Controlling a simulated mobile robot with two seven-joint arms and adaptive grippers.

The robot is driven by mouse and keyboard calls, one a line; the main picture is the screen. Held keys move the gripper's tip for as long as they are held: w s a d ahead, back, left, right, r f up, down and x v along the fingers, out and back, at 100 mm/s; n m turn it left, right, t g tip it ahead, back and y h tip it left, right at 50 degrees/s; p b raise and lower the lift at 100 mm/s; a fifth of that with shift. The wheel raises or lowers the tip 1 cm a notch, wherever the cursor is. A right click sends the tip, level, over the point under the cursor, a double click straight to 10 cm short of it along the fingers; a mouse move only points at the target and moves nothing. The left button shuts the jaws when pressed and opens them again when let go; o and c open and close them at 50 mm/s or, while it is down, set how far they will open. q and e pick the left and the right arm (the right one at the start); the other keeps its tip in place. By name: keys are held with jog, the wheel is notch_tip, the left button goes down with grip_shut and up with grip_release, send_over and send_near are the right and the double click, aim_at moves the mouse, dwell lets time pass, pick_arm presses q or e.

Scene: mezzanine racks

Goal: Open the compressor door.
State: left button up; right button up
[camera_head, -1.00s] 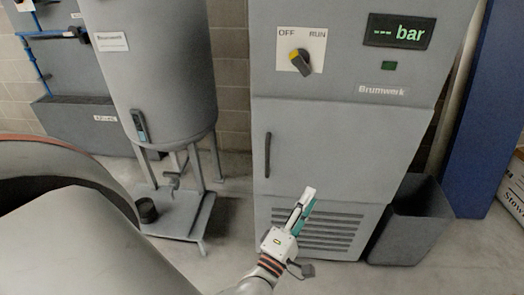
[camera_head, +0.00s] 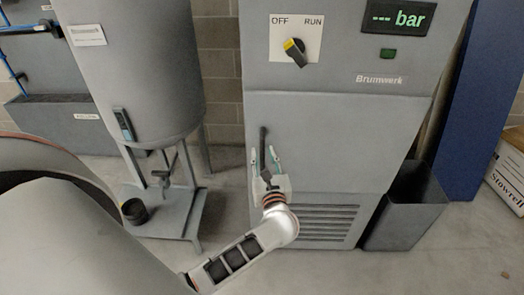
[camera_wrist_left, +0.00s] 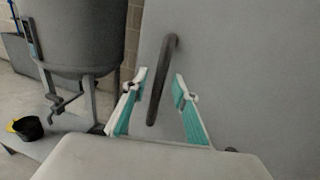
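The grey compressor cabinet has a plain door (camera_head: 335,135) with a dark vertical bar handle (camera_head: 262,140) near its left edge. The door looks shut. My left gripper (camera_head: 265,160) is in front of the handle's lower part. In the left wrist view the handle (camera_wrist_left: 161,80) stands between the two teal-and-white fingers of the gripper (camera_wrist_left: 160,92). The fingers are spread, with a gap on each side of the handle. My right gripper is not in view.
A rotary OFF/RUN switch (camera_head: 294,50) and a bar display (camera_head: 399,18) sit above the door. A grey tank (camera_head: 140,80) on a stand is at left. A dark bin (camera_head: 405,210) stands at right, near a blue post (camera_head: 480,110).

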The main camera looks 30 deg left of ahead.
pick_arm(q)
jog(key=shift+x, duration=1.1)
grip_shut()
jog(key=shift+s+d, duration=0.1)
